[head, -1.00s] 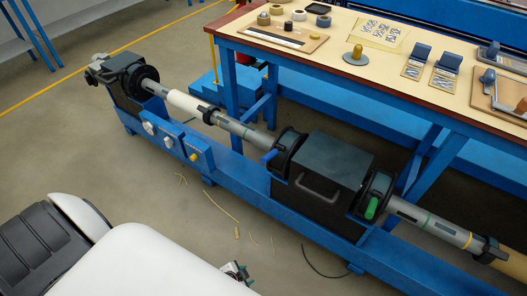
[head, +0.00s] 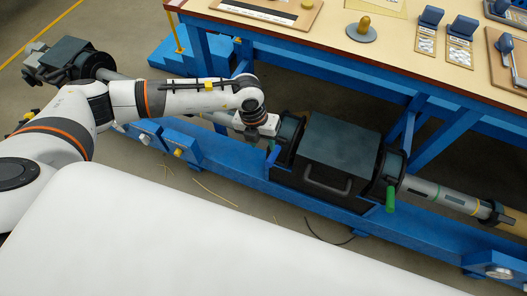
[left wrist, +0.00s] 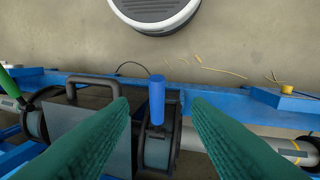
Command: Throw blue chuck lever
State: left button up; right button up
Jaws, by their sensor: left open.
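The blue chuck lever (left wrist: 157,100) stands out from the dark left chuck (left wrist: 157,148) of the winder. In the head view only a bit of the blue lever (head: 272,158) shows below my left gripper (head: 268,132). In the left wrist view my left gripper (left wrist: 160,103) is open, with its two green fingers on either side of the lever and visible gaps to both. Whether the lever reaches in between the fingertips I cannot tell. My right gripper is not in view.
A dark box housing (head: 326,155) with a handle sits right of the blue lever. A green lever (head: 390,199) is on the far chuck. The blue winder bed (head: 235,170) runs below, and a workbench (head: 310,38) with tools stands behind. Thin offcuts lie on the floor.

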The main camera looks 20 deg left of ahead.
aim_at(269, 161)
pick_arm(q)
jog(key=f, duration=0.3)
jog(key=d+f, duration=0.1)
jog(key=f, duration=0.3)
jog(key=d+f, duration=0.1)
jog(key=f, duration=0.3)
jog(key=shift+s+d+f+p, duration=0.1)
jog(key=shift+d+f+p, duration=0.15)
jog(key=shift+p, duration=0.1)
jog(key=shift+r, duration=0.1)
jog(key=shift+c, duration=0.5)
grip_shut()
